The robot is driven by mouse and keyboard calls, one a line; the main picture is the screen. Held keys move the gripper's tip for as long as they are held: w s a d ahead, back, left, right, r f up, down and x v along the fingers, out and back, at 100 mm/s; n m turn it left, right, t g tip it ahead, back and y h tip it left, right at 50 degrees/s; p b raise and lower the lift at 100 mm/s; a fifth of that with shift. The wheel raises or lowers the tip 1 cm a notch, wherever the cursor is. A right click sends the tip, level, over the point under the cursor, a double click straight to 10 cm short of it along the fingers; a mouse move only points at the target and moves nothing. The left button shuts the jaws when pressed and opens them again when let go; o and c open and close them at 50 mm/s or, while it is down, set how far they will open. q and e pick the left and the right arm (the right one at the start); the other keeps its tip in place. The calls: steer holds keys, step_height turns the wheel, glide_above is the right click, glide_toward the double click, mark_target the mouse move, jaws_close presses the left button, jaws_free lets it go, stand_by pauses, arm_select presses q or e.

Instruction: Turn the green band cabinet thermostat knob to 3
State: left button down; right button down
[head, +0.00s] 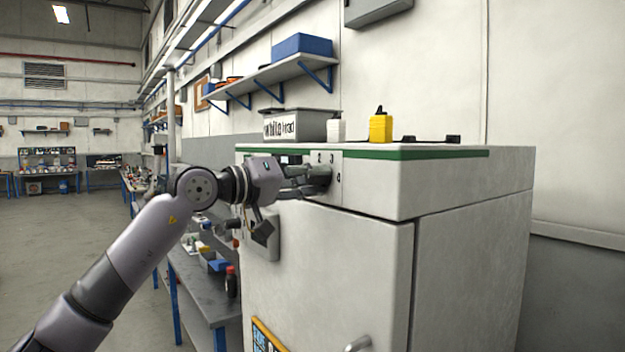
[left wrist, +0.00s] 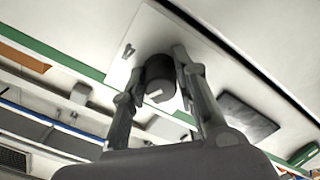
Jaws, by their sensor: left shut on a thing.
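The white cabinet (head: 330,250) with a green band (head: 430,154) along its upper front edge stands in the middle of the head view.
On the cabinet top stand a grey labelled box (head: 300,125), a small white bottle (head: 336,129) and a yellow container (head: 380,128). A wall shelf (head: 270,76) hangs above. A workbench (head: 215,300) stands left of the cabinet. Open floor (head: 60,240) lies at far left.

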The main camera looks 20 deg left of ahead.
arm_select(q)
steer(key=shift+f, duration=0.25)
steer(key=c, duration=1.6)
jaws_free()
steer(key=shift+c, duration=0.2)
steer(key=o, duration=0.4)
steer(key=shift+r, duration=0.15)
steer(key=shift+c, duration=0.2)
steer(key=v, duration=1.2)
